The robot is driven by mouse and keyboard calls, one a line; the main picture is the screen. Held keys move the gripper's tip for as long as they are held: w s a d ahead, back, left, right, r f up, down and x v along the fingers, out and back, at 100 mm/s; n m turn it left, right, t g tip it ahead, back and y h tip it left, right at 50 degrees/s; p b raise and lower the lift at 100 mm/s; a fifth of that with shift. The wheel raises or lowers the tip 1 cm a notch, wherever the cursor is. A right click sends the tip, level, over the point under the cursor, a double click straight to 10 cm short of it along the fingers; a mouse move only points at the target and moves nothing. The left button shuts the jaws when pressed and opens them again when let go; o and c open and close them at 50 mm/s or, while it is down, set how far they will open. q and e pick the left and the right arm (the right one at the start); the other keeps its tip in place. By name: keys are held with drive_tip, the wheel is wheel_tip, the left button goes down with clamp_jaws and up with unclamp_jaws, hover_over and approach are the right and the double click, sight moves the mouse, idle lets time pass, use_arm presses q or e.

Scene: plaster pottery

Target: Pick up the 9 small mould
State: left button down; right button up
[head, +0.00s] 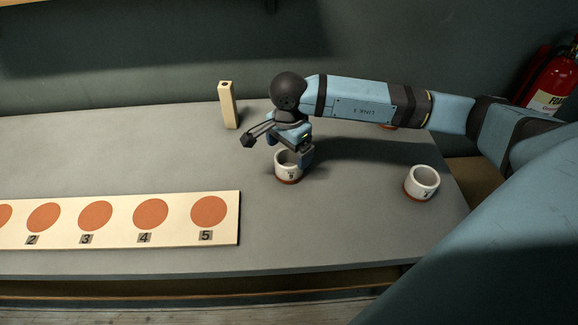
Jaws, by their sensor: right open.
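A small white mould (287,171) with a reddish-brown base and a dark mark on its front stands upright on the grey table. The mark is small and partly shaded; it may be a 9. My right gripper (293,155) is open, pointing down over this mould. One finger shows at the mould's right side, overlapping its rim in the picture. The other finger is hard to make out, and I cannot tell whether either touches. A second white mould (422,183) with a small dark mark stands upright to the right. My left gripper is not in view.
A pale board (180,239) with round terracotta spots, numbered 2 to 5 where readable, lies at the front left. A tan upright block (228,106) stands at the back. A terracotta-coloured thing (388,126) is mostly hidden behind my right arm. The table's left middle is clear.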

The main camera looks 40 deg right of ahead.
sight(288, 161)
wheel_tip(288, 161, down, 5)
drive_tip(key=shift+s+r, duration=0.1)
drive_tip(key=shift+r, duration=0.05)
drive_tip(key=shift+a, duration=0.1)
drive_tip(key=c, duration=1)
drive_tip(key=shift+r, duration=0.1)
drive_tip(key=shift+c, duration=0.3)
drive_tip(key=shift+r, duration=0.1)
